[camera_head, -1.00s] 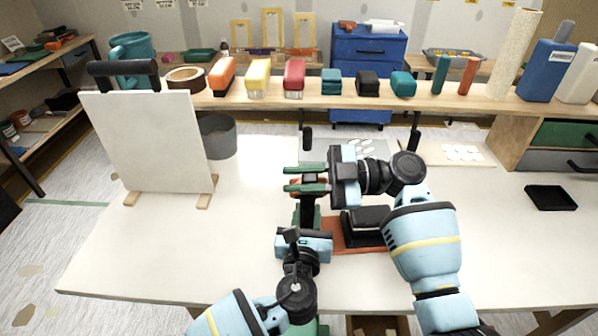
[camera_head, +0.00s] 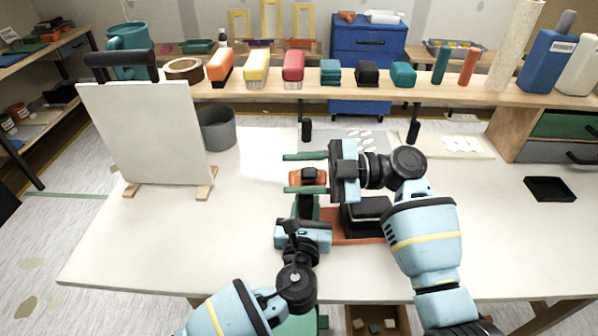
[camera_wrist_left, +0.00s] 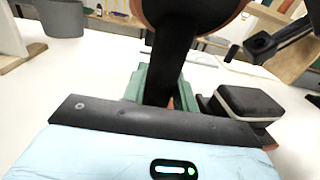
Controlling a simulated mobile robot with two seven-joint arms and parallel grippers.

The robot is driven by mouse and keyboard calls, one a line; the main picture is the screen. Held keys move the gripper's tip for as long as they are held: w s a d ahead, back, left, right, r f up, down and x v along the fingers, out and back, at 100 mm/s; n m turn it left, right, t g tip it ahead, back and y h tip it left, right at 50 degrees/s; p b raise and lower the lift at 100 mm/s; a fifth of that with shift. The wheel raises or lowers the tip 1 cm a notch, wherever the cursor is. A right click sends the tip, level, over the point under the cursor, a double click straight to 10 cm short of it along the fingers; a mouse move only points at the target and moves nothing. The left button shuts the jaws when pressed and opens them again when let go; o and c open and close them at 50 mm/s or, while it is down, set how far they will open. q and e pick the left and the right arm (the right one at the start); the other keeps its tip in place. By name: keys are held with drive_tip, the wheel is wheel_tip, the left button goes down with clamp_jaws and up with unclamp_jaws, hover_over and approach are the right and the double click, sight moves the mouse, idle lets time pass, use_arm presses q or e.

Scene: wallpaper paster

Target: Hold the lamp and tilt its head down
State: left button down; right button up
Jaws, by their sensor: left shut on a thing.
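The lamp has an orange and black head (camera_head: 307,177) above a dark stem. In the left wrist view the black stem (camera_wrist_left: 168,60) rises between the green fingers of my left gripper (camera_wrist_left: 158,85), and the orange underside of the head (camera_wrist_left: 205,14) shows at the top. My left gripper (camera_head: 306,208) is shut on the stem, below the head. My right gripper (camera_head: 305,173) is open, with one green finger beyond the head and one close to its near side. The lamp's foot is mostly hidden by my arms.
A black block (camera_head: 366,213) stands on an orange-red plate (camera_head: 350,240) right of the stem. A white board (camera_head: 145,135) on a stand is at left, with a grey bin (camera_head: 216,130) behind it. A black tray (camera_head: 550,189) lies at right. The table's left front is clear.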

use_arm(q)
drive_tip(key=shift+s+f, duration=0.1)
drive_tip(key=shift+f, duration=0.35)
use_arm(e)
drive_tip(key=d, duration=1.2)
drive_tip(key=shift+w, duration=0.45)
use_arm(q)
drive_tip(key=c, duration=1.4)
unclamp_jaws()
drive_tip(key=shift+c, duration=0.2)
drive_tip(key=o, duration=0.4)
drive_tip(key=shift+r, duration=0.25)
drive_tip(key=s, duration=0.8)
drive_tip(key=s+a, duration=0.1)
drive_tip(key=s, duration=0.2)
drive_tip(key=shift+s, duration=0.4)
